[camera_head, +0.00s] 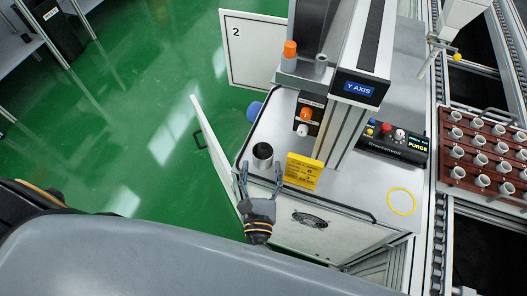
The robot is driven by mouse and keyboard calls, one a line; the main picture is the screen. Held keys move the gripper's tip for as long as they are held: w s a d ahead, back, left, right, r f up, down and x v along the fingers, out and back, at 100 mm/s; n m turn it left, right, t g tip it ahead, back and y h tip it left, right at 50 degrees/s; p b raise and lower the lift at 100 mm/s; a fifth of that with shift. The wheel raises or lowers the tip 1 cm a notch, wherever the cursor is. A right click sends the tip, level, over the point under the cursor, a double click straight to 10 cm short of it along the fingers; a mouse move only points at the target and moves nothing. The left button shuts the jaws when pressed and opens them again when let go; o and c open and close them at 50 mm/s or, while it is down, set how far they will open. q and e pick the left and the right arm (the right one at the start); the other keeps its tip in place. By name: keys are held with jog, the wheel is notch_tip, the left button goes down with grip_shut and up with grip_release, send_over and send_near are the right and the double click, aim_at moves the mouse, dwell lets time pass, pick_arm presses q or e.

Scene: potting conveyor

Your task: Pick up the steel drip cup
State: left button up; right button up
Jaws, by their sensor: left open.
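The steel drip cup (263,155) is a small grey metal cylinder with a dark open top. It stands upright on the left part of the white cabinet top (357,190), close to its left edge. My left gripper (259,178) is open, its two fingers pointing up the picture toward the cup. The fingertips are just below the cup in the picture; I cannot tell whether they touch it. Nothing shows between the fingers. My right gripper is not in view.
A yellow label stand (304,170) is right of the cup. Beyond are a switch box (309,116), the Y-axis column (342,138) and a control box (393,142). A brown tray of several cups (484,151) sits on the right conveyor. A cabinet door (213,150) hangs open at left.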

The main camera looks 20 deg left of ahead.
aim_at(263, 151)
pick_arm(q)
jog(key=shift+w+a+r+p, duration=0.15)
jog(key=shift+w+p, duration=0.2)
jog(key=shift+w, duration=0.15)
jog(key=shift+w+a+r+p, duration=0.15)
jog(key=shift+w+p, duration=0.15)
jog(key=shift+w, duration=0.15)
jog(key=p+x, duration=0.1)
jog(key=x, duration=0.2)
jog(key=shift+w+p, duration=0.15)
jog(key=shift+p, duration=0.25)
jog(key=shift+w+f, duration=0.15)
jog(key=shift+w, duration=0.1)
jog(key=shift+f, duration=0.1)
jog(key=c, duration=1)
jog(key=shift+o, duration=0.2)
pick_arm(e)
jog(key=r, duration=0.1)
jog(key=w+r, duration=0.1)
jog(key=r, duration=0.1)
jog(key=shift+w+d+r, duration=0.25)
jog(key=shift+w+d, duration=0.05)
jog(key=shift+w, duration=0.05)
